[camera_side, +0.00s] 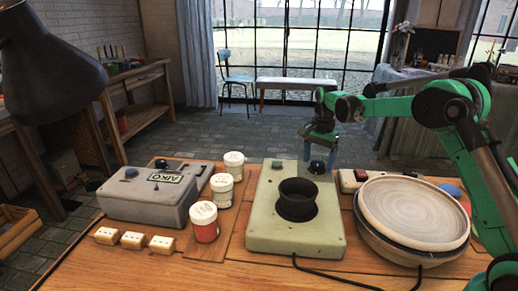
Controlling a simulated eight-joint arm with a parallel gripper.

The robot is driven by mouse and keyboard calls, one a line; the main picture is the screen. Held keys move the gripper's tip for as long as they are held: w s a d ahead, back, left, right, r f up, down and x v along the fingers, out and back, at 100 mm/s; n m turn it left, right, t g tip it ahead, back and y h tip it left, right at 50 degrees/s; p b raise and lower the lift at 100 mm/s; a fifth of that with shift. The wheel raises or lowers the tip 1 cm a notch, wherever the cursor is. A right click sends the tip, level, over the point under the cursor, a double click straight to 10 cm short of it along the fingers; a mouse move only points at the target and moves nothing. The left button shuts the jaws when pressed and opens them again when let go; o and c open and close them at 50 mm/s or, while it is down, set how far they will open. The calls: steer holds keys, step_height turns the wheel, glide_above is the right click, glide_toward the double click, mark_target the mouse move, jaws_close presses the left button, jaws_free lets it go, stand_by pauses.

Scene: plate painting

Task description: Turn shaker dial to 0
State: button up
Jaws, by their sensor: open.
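The shaker (265,230) is a pale green box with a black cup-shaped holder (297,199) on its top. Its black dial (317,168) sits at the back right of the top, and a green button (277,164) is at the back left. The dial's setting is too small to read. My gripper (319,158) points down at the dial with its blue fingers open, one to each side of it. I cannot tell whether the fingers touch the dial.
A grey AIKO box (155,192) stands left. Three lidded paint jars (205,221) stand on a board beside the shaker. Small cream blocks (133,240) lie at front left. A round plate (413,213) rests on a turntable at right. A black cable runs along the front.

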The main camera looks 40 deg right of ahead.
steer(key=shift+f, duration=0.35)
steer(key=shift+c, duration=0.2)
jaws_close()
